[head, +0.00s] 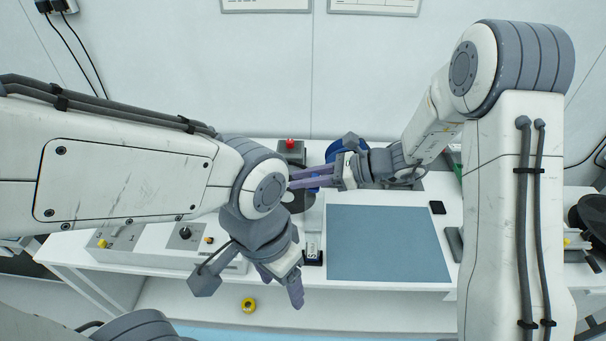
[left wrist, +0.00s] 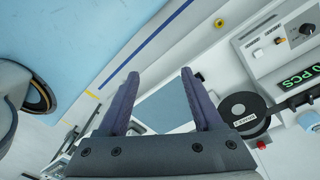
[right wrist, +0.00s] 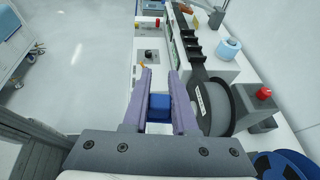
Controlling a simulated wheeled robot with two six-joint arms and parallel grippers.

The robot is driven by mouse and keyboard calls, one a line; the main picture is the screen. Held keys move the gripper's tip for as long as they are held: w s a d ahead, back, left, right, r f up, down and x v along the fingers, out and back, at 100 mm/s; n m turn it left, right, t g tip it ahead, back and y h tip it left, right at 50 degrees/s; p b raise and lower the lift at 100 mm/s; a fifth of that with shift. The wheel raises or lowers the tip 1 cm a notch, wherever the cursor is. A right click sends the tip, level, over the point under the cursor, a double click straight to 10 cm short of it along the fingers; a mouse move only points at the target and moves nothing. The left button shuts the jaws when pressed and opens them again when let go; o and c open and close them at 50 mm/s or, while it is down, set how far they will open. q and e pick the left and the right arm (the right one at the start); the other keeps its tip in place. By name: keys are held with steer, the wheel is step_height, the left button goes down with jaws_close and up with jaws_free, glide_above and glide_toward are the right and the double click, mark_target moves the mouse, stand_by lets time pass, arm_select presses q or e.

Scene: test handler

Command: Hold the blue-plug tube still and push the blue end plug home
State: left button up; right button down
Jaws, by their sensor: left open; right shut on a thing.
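My right gripper (head: 296,180) is above the back of the bench, left of the mat, in the head view. Its purple fingers (right wrist: 158,102) are shut on a small blue piece (right wrist: 159,107) in the right wrist view; blue also shows by the fingers in the head view. I cannot tell whether this piece is the end plug or part of the tube. My left gripper (head: 281,285) points down in front of the bench, apart from the right one. In the left wrist view its fingers (left wrist: 159,80) are spread with nothing between them. No separate tube can be made out.
A bare blue-grey mat (head: 388,243) lies on the white bench. A control panel (head: 120,242) is at its left. A dark reel (right wrist: 217,107), a red-button box (right wrist: 257,100) and a blue reel (right wrist: 284,166) are close to the right gripper. A yellow ring (head: 248,305) lies below.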

arm_select(q)
steer(key=shift+c, duration=1.2)
steer(key=n+h, duration=1.4)
steer(key=n, duration=1.1)
glide_toward(311, 237)
step_height(311, 237, down, 2)
steer(key=w+d, duration=0.1)
steer(key=shift+x, duration=4.55)
steer(key=shift+w, duration=0.15)
